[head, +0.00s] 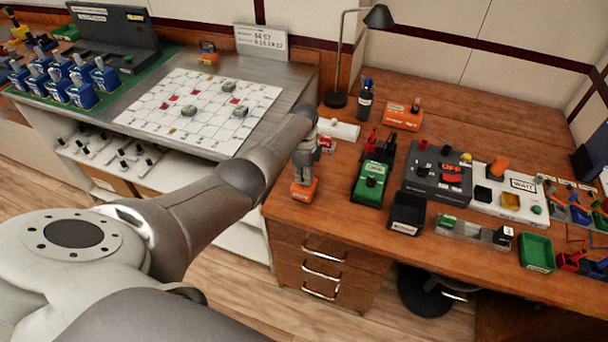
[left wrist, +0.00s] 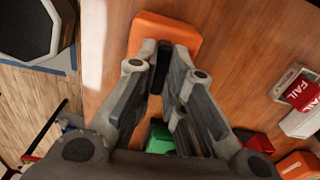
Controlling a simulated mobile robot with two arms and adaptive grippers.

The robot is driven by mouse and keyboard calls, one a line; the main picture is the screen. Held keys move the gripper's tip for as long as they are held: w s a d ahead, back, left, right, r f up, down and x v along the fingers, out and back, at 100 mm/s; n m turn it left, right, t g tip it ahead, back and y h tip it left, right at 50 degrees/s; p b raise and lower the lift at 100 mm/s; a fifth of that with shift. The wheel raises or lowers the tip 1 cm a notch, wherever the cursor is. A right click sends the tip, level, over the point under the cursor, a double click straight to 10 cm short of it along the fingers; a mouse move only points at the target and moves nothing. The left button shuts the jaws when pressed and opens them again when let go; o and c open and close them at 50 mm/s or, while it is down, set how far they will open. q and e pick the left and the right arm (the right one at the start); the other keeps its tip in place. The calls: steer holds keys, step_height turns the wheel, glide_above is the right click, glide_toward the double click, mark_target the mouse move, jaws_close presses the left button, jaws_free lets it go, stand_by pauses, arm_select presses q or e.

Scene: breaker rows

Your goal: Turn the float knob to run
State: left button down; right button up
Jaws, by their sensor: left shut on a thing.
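A small orange box (head: 303,192) stands near the front left edge of the wooden desk, with a label too small to read. In the left wrist view this orange box (left wrist: 170,30) carries a black knob (left wrist: 160,70). My left gripper (head: 304,175) points down over the box. In the left wrist view the fingers of my left gripper (left wrist: 160,60) are shut on the black knob, one on each side. The knob's marks and setting are hidden. I cannot tell from the label whether this is the float knob. My right gripper is not in view.
A green box (head: 369,188) and a black bin (head: 407,213) stand to the right. A grey panel reading OFF (head: 437,175) lies farther right.

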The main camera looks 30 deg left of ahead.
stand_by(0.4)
arm_select(q)
steer(key=c, duration=1.5)
jaws_free()
step_height(320, 180, up, 12)
